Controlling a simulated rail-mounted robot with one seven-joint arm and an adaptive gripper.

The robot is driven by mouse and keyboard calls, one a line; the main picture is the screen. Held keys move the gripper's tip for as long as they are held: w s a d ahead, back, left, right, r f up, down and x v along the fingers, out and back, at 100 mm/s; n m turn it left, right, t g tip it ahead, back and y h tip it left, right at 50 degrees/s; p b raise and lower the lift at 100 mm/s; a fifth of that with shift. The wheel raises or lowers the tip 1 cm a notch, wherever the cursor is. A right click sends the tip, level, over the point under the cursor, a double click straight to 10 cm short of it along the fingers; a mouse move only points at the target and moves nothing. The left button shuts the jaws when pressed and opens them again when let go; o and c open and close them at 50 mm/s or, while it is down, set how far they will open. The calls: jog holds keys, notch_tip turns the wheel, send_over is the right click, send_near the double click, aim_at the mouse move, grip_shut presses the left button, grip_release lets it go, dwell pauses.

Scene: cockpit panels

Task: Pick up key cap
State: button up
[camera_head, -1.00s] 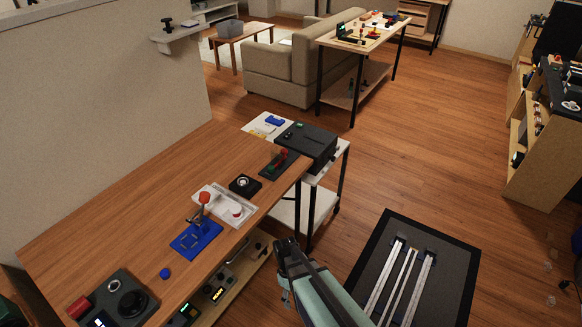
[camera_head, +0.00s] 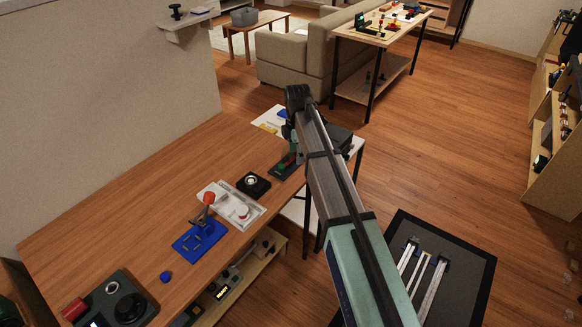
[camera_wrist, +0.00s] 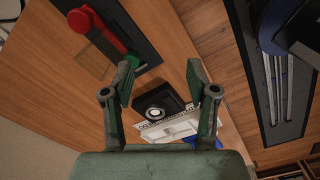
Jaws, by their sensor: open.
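I cannot tell for sure which piece is the key cap. A small round blue piece (camera_head: 165,277) lies on the wooden table, left of the blue plate (camera_head: 198,243) with its red-topped lever (camera_head: 208,198). My gripper (camera_wrist: 164,82) is open and empty in the wrist view. In the head view my gripper (camera_head: 289,131) is above the far end of the table, partly hidden by my arm. Below it in the wrist view are a black square with a round knob (camera_wrist: 161,102) and a dark panel with a red lever (camera_wrist: 105,32), green at one end.
A white tray (camera_head: 218,200) with a white round part stands on the table (camera_head: 130,215). A black control box (camera_head: 118,300) is at the near left. A black box (camera_head: 341,138) on a side stand is partly hidden behind my arm. The table's left middle is clear.

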jog(key=w+a+r+n, duration=0.4)
jog(key=a+r+n, duration=0.15)
jog(key=r, duration=0.25)
jog(key=p, duration=0.4)
send_over(282, 166)
notch_tip(282, 166, down, 12)
jog(key=shift+w+a+r, duration=0.15)
jog(key=shift+r, duration=0.1)
jog(key=shift+f+p, duration=0.3)
jog(key=shift+f, duration=0.3)
jog(key=shift+s+f+p, duration=0.2)
jog(key=shift+f+p, duration=0.55)
jog(key=shift+f, duration=1.25)
jog(key=c, duration=0.9)
